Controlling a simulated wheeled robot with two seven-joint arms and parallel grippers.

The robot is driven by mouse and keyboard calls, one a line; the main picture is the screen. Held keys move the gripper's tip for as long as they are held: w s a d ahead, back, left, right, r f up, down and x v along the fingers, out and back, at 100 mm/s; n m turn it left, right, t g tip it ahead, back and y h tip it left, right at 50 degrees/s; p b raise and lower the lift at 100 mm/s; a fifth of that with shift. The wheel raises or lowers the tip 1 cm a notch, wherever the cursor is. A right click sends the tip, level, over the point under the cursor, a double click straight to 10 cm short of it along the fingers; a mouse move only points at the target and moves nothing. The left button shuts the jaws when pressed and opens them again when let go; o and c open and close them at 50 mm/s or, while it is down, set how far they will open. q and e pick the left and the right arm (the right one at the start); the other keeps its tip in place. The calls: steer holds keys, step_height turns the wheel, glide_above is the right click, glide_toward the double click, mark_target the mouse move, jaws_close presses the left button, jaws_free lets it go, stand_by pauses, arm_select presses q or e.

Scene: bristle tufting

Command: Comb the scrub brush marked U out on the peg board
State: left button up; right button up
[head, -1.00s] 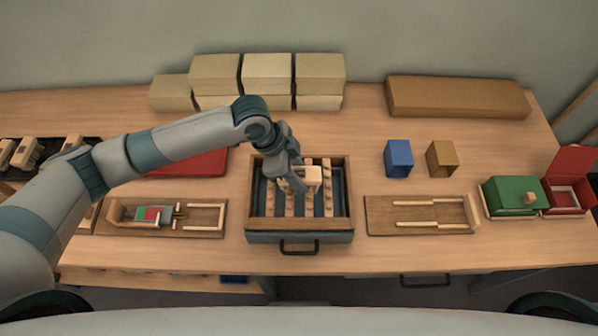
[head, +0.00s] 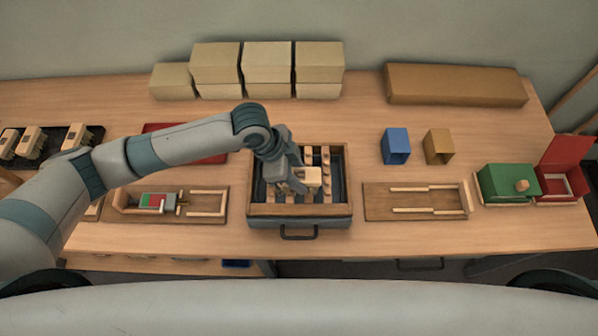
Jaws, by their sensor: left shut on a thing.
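My left gripper (head: 295,184) reaches in from the left over the wooden-framed tray with dark slots and pegged light strips, which looks like the peg board (head: 299,211). It is shut on a pale wooden block, the scrub brush (head: 313,178), held at the middle of the board. The brush's underside and any letter on it cannot be made out. I cannot tell whether its bristles touch the pegs. My right gripper is not in view.
More pale brushes (head: 30,140) sit on a dark rack at the far left. Wooden jigs (head: 375,202) flank the board. Blue (head: 396,146) and brown (head: 438,147) boxes and a green box (head: 507,184) stand at right. Stacked cartons (head: 266,62) line the back.

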arm_select(q)
steer(key=shift+s+f, duration=0.15)
steer(key=shift+f, duration=0.05)
steer(key=shift+w+r, duration=0.15)
steer(key=shift+w, duration=1.95)
steer(key=shift+w, duration=0.15)
steer(key=shift+w+b, duration=0.6)
steer(key=shift+w, duration=1.25)
steer(key=s+p, duration=0.3)
steer(key=s, duration=0.1)
steer(key=shift+s, duration=0.1)
